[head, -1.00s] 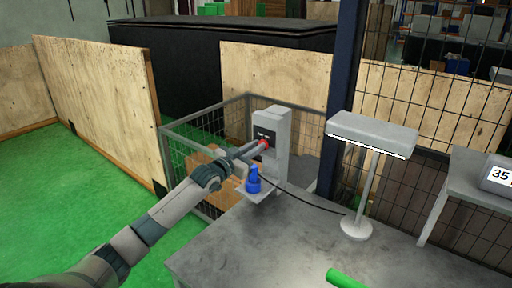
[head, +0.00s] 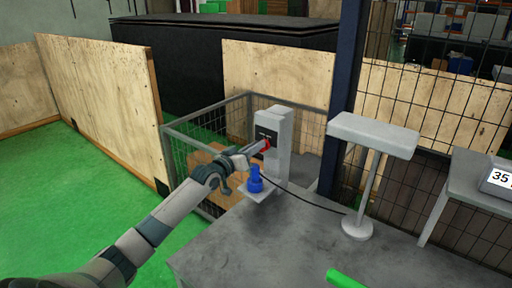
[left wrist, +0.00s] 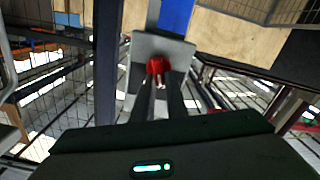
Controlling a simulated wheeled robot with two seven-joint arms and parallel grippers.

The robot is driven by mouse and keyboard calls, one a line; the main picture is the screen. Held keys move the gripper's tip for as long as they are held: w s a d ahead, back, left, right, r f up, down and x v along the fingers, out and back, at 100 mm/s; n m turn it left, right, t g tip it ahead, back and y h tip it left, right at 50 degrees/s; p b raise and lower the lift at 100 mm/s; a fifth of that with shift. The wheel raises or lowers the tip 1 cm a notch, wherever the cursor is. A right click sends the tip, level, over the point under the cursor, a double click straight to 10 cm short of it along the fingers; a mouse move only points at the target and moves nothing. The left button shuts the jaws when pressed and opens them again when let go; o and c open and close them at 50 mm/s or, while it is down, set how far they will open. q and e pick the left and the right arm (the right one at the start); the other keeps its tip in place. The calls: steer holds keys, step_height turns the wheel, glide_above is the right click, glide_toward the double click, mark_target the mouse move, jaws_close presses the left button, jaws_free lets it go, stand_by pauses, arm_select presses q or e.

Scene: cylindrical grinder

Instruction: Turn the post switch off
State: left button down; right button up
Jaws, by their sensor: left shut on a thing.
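The grey post (head: 281,137) stands at the far left corner of the table, with a dark panel on its front. The red switch knob (head: 267,146) on that panel is partly covered by my fingers. My left gripper (head: 264,149) reaches it from the left and is shut on it. In the left wrist view the red knob (left wrist: 159,66) sits between my left gripper's fingertips (left wrist: 158,80), against the grey post face (left wrist: 178,48). The lamp (head: 373,134) on the table shows no bright strip under its head. My right gripper is not in view.
A blue object (head: 255,182) stands on a small plate below the knob. A black cable runs over the grey table (head: 290,245) to the lamp base. A green cylinder (head: 345,279) lies near the front. A wire mesh fence (head: 203,125) borders the post.

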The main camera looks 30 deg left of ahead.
arm_select(q)
steer(key=c, duration=1.8)
jaws_free()
steer(key=shift+o, duration=0.2)
steer(key=shift+s, duration=0.15)
steer(key=shift+s+f, duration=0.15)
steer(key=shift+s, duration=0.4)
steer(key=s+a+b, duration=0.1)
steer(key=s+b, duration=0.4)
steer(key=s, duration=1.1)
steer(key=shift+a, duration=0.2)
